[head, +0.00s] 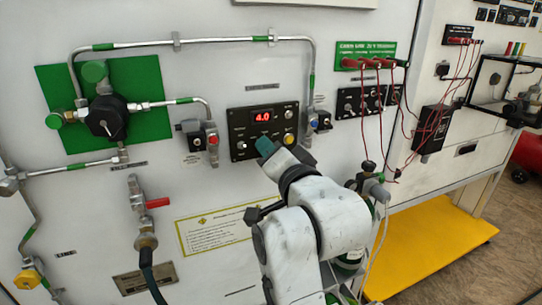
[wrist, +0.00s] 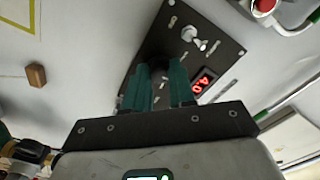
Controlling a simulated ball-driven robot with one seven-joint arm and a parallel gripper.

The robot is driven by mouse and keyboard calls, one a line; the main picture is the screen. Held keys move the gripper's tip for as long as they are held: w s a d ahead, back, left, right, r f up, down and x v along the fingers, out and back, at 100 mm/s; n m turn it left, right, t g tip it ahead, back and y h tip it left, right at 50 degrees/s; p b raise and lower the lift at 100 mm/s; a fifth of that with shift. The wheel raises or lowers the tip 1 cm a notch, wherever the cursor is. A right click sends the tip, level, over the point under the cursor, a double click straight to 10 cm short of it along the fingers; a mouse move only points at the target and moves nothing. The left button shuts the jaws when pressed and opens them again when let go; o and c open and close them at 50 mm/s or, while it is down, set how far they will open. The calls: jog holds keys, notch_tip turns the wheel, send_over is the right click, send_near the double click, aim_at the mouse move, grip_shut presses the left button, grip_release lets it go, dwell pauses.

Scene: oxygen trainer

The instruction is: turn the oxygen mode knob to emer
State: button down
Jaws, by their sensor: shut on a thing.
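The black control panel (head: 236,124) with a red display reading 4.0 (head: 263,116) is mounted on the white wall. It also shows, tilted, in the wrist view (wrist: 225,50). My gripper (head: 268,147) reaches the lower middle of this panel with its teal fingers. In the wrist view, the two fingers (wrist: 160,75) stand on either side of a dark knob (wrist: 157,62) and are shut on it. The fingers hide much of the knob, and in the head view they hide it wholly. Its pointer and mode labels cannot be read.
A blue-capped valve (head: 325,120) and pipes (head: 313,70) run at the right. A red-capped valve (head: 212,140) is at the left. A yellow platform (head: 425,250) lies lower right.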

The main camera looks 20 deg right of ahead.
jog(key=m+b, duration=0.4)
jog(key=m, duration=0.8)
dwell(0.5)
jog(key=c, duration=0.9)
grip_release()
jog(key=shift+c, duration=0.2)
jog(key=s+b, duration=0.1)
jog(key=s, duration=0.9)
jog(key=shift+s+b, duration=0.3)
jog(key=shift+s, duration=0.1)
